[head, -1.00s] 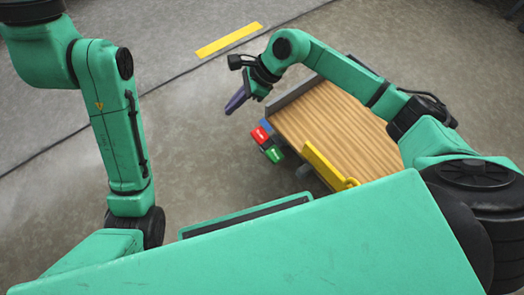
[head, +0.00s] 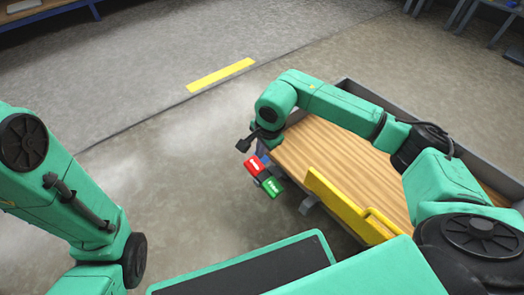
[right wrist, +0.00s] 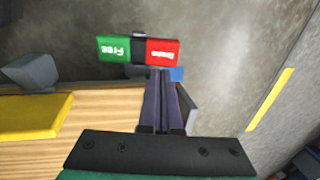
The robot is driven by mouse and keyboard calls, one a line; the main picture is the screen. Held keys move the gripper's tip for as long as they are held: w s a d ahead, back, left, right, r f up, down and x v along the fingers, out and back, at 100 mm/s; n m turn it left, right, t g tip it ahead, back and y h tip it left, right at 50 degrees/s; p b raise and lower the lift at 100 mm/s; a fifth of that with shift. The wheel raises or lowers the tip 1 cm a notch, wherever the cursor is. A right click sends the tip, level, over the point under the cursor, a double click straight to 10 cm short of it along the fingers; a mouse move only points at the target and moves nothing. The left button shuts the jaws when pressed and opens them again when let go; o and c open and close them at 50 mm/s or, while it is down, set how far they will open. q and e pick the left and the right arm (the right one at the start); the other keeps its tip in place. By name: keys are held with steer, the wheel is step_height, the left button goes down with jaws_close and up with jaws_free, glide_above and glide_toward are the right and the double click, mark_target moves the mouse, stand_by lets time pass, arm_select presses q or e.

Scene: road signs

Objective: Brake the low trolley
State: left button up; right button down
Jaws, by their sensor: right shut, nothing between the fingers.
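The low trolley has a wooden deck (head: 335,155) with grey edges, at the right of the head view. On its near left corner are a red pedal (head: 253,165) and a green pedal (head: 273,187). In the right wrist view the red pedal (right wrist: 162,52) reads "Brake" and the green one (right wrist: 114,48) reads "Free". My right gripper (right wrist: 160,74) is shut and empty, its dark fingertips close to the red pedal's edge. I cannot tell whether they touch it. In the head view the fingers are mostly hidden by my arm. My left gripper is not in view.
A yellow bar (head: 345,205) stands along the trolley's near side and shows in the right wrist view (right wrist: 35,117). A yellow floor strip (head: 221,75) lies beyond the trolley. The floor left of the trolley is clear. Furniture stands along the far edge.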

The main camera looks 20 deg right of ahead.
mark_target(256, 166)
steer(key=b+x, duration=0.4)
steer(key=x, duration=0.3)
steer(key=shift+f+b, duration=0.3)
steer(key=shift+f, duration=0.05)
steer(key=shift+w+f, duration=0.1)
steer(key=shift+f, duration=0.2)
steer(key=shift+r, duration=0.15)
